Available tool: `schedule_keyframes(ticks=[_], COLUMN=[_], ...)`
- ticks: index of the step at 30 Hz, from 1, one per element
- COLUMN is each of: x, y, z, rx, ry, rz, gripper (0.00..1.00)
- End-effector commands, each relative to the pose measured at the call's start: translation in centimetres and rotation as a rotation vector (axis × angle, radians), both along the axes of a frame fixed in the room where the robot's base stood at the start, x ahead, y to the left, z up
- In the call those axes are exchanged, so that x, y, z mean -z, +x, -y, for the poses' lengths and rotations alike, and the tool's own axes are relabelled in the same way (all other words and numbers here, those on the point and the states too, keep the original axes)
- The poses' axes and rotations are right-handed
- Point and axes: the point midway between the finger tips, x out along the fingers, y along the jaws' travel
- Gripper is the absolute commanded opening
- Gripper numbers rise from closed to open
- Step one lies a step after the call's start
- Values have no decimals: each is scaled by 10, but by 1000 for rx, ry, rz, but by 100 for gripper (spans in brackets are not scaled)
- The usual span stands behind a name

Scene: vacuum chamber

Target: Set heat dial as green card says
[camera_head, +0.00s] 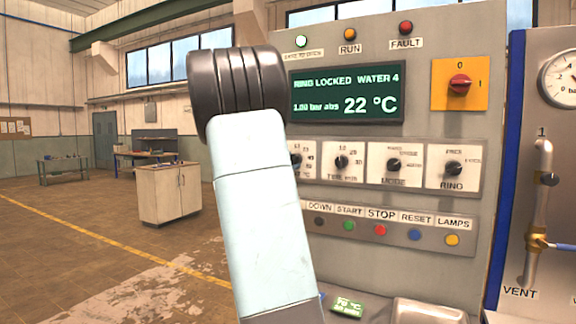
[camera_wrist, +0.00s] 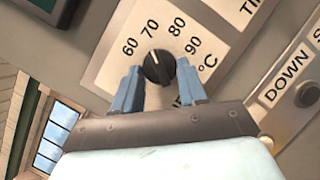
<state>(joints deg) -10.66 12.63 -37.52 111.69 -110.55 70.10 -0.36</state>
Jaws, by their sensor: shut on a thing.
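The heat dial (camera_wrist: 158,66) is a round black knob on a white plate marked 60, 70, 80, 90 and °C. Its white pointer line points up and slightly left, toward the 70. My gripper (camera_wrist: 158,73) has one blue-grey finger on each side of the knob and is shut on it. In the head view my arm hides the gripper and most of this dial; only the right edge of its plate (camera_head: 307,163) shows. The green card (camera_head: 347,306) lies at the bottom of the head view, below the button row; its print is too small to read surely.
Right of the heat dial are the TIME (camera_head: 341,162), MODE (camera_head: 393,164) and RING (camera_head: 453,168) dials. Below is a button row (camera_head: 380,230). The display (camera_head: 346,93) reads RING LOCKED, WATER 4, 1.00 bar abs, 22 °C. A red switch (camera_head: 460,84) sits upper right.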

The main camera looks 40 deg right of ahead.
Motion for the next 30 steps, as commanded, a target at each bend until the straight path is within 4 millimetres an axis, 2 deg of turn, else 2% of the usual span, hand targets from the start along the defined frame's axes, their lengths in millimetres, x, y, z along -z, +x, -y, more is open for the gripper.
schedule_keyframes(ticks=[9,21,22,30], x=[-1,0,0,0], y=[-3,-3,-3,-1], z=[3,3,3,1], rx=[8,9,9,4], ry=[33,36,36,35], rz=[77,83,83,83], gripper=[12,12,43,68])
